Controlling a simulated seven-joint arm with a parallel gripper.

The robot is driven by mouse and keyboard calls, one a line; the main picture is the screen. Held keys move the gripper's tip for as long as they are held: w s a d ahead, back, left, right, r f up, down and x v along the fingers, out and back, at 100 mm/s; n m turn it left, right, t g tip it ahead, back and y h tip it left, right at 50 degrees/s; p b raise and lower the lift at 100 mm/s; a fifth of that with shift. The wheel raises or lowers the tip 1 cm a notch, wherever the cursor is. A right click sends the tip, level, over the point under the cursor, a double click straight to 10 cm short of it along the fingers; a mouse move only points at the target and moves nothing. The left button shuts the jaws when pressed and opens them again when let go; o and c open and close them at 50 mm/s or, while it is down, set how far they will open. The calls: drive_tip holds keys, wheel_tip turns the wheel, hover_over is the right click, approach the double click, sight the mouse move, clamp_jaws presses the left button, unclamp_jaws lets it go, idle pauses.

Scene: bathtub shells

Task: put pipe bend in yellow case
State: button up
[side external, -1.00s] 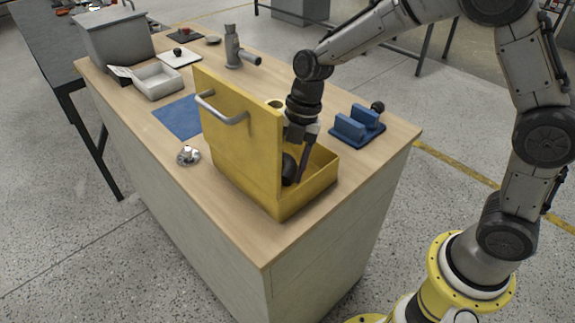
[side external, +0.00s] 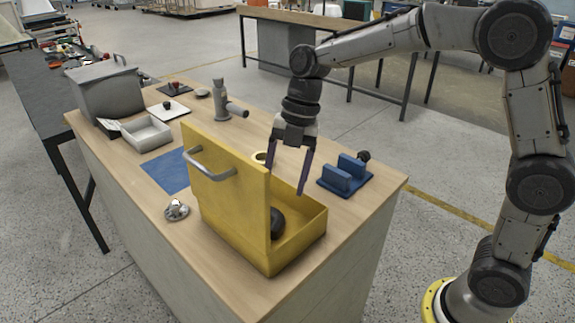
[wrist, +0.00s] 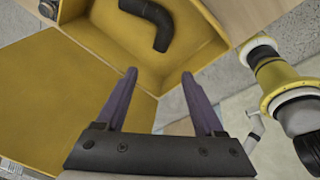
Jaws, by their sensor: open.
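The yellow case (side external: 291,249) stands on the wooden bench with its lid (side external: 230,195) upright; its handle faces left. The black pipe bend (wrist: 155,24) lies inside the case on its floor in the wrist view. In the side view only part of the pipe bend (side external: 277,222) shows, the rest hidden by the lid. My gripper (side external: 286,193) is open and empty above the case, with its fingers pointing down. In the wrist view its two purple fingers (wrist: 159,72) are spread apart, clear of the pipe bend.
A blue vise-like fixture (side external: 346,174) stands right of the case. A blue mat (side external: 165,170), a metal knob-like part (side external: 176,210), a white tray (side external: 147,132), a grey box (side external: 104,92) and a grey pipe fitting (side external: 226,102) are on the bench. The front bench corner is clear.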

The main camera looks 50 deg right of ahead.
drive_tip(key=s+d+r+m+t+h, duration=0.1)
drive_tip(key=s+d+r+m, duration=0.2)
drive_tip(key=s+m, duration=0.3)
drive_tip(key=s+d+r+m+t+h, duration=0.1)
drive_tip(key=s+d+r+m+t, duration=0.15)
drive_tip(key=s+m, duration=0.4)
drive_tip(key=s+d+f+m+t+h, duration=0.1)
drive_tip(key=s+d+m, duration=0.3)
drive_tip(key=s+m, duration=0.6)
drive_tip(key=f+m+t, duration=0.1)
drive_tip(key=m, duration=0.1)
drive_tip(key=shift+d+f+m, duration=0.2)
drive_tip(key=shift+d+m, duration=0.15)
